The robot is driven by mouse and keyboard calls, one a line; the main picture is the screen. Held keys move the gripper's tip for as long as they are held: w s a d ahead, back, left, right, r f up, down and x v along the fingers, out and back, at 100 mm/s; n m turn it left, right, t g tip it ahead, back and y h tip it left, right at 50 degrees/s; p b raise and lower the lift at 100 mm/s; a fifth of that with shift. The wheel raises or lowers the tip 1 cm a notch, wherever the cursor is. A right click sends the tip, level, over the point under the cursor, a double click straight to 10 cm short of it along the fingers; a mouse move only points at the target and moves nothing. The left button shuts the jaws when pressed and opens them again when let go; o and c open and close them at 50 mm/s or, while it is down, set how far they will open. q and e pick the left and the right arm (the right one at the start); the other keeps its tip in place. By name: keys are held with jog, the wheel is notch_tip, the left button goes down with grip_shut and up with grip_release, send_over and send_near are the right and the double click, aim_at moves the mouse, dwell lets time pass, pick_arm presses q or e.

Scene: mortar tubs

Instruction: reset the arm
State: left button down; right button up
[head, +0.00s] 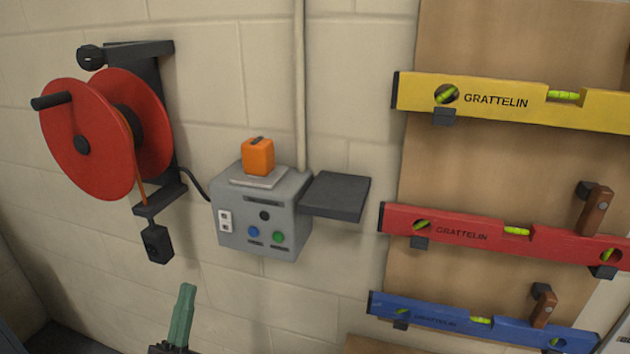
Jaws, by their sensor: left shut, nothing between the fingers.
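My left gripper (184,305) rises from the bottom edge of the head view, left of centre. Its green fingers are together with nothing between them, and they point up. It appears in the picture below the grey control box (262,213) and touches nothing that I can see. The rest of the left arm is below the frame. My right gripper is not in view.
An orange block (258,157) sits on the box, with a dark shelf (335,196) beside it. A red cable reel (88,140) hangs at left. Yellow (520,103), red (500,234) and blue (480,322) levels hang on a board at right. Wall below the box is bare.

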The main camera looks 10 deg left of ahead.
pick_arm(q)
jog(key=w+d+f+g+p, duration=0.1)
jog(key=d+f+g, duration=0.5)
jog(key=f, duration=0.2)
jog(key=s+d+f+g+p, duration=0.1)
jog(key=s+d+f+g, duration=0.2)
jog(key=s+f+g, duration=0.3)
jog(key=s+d+f+m+g+p, duration=0.1)
jog(key=s+d+f+g, duration=0.3)
jog(key=f, duration=0.9)
jog(key=s+g, duration=0.3)
jog(key=s, duration=0.1)
jog(key=shift+f, duration=0.4)
